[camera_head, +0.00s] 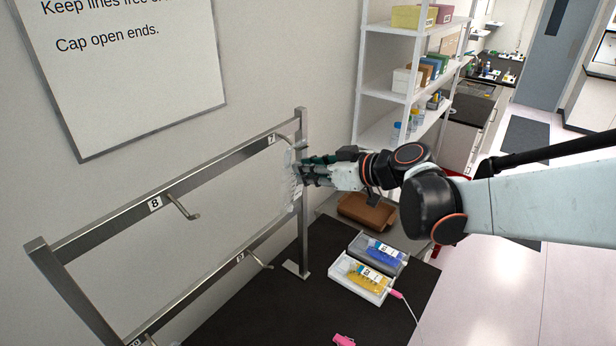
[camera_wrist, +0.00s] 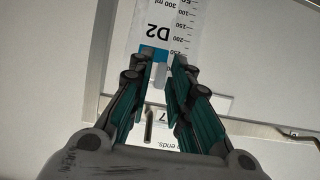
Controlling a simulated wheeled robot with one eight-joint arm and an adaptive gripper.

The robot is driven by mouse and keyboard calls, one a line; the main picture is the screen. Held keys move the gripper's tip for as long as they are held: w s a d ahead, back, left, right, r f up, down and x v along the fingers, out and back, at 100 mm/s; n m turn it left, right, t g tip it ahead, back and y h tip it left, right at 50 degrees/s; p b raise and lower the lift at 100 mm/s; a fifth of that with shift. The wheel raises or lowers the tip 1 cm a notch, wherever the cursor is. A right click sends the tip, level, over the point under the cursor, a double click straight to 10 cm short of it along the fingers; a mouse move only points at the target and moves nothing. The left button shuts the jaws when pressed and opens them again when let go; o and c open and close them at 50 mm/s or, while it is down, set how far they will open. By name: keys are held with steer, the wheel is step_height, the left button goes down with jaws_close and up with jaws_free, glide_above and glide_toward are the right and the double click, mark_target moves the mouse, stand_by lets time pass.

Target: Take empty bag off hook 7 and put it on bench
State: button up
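Hook 7, by its number label (camera_head: 271,140), is at the right end of the upper rail of a metal rack. A clear bag (camera_head: 290,185) hangs at it, partly hidden by my gripper (camera_head: 303,172). In the wrist view the bag (camera_wrist: 183,20) shows a D2 mark and a ml scale, with a blue band. My gripper (camera_wrist: 163,62) has its fingertips a small gap apart at the bag's near end, with a pale tab between them. I cannot tell whether they press on it. A metal hook (camera_wrist: 149,125) shows between the fingers. The dark bench (camera_head: 260,310) lies below.
Trays with a blue bag (camera_head: 385,254) and a yellow bag (camera_head: 366,276) stand on the bench, near a brown case (camera_head: 367,211) and a pink item (camera_head: 343,340). Hook 8 (camera_head: 184,208) is empty. White shelves (camera_head: 388,75) stand behind. The bench's front left is clear.

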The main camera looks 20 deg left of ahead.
jaws_close()
steer(key=shift+r, duration=0.1)
steer(key=shift+s+d+r+p, duration=0.1)
steer(key=shift+d+r+p, duration=0.2)
steer(key=shift+r, duration=0.2)
steer(key=shift+s+d+r+p, duration=0.3)
steer(key=shift+d+r+p, duration=0.15)
steer(key=shift+d+r, duration=0.25)
